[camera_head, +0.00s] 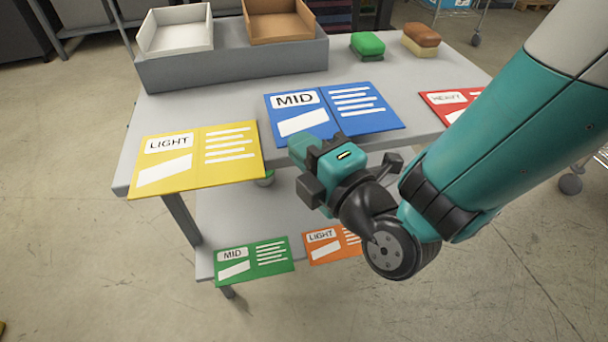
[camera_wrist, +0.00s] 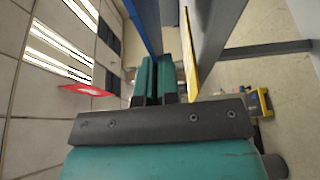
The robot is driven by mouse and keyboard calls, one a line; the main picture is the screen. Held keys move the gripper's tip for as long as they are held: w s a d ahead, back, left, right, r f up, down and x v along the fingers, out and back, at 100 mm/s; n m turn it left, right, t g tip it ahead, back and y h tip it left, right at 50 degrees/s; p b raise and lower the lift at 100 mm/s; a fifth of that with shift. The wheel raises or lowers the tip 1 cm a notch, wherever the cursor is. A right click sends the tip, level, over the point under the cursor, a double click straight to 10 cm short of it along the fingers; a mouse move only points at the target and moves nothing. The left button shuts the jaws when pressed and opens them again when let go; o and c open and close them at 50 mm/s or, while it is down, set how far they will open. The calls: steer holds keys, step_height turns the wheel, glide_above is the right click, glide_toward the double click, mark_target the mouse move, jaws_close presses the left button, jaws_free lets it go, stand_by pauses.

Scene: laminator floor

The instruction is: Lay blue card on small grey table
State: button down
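The blue card (camera_head: 352,122), marked MID, lies on the upper top of a grey table (camera_head: 228,105), its near edge at the table's front edge. My gripper (camera_head: 303,150) is at this near edge, left of the card's middle. In the wrist view the blue card (camera_wrist: 146,22) shows edge-on and runs down to my gripper (camera_wrist: 155,68). The fingers are nearly together, with the card's edge between them. The fingertips' contact with the card is partly hidden. I cannot tell whether this table is the small grey table of the task.
A yellow LIGHT card (camera_head: 196,158) lies left, and a red HEAVY card (camera_head: 448,100) right, partly behind my arm. Green (camera_head: 367,45) and brown (camera_head: 421,40) blocks, a white tray (camera_head: 176,30) and a brown tray (camera_head: 279,22) stand behind. A green card (camera_head: 254,260) and orange card (camera_head: 325,246) lie on the lower shelf.

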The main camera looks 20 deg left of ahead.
step_height(320, 180, down, 4)
steer(key=shift+r+b, duration=0.1)
steer(key=shift+b, duration=1.05)
steer(key=c, duration=1.3)
jaws_free()
steer(key=shift+c, duration=0.2)
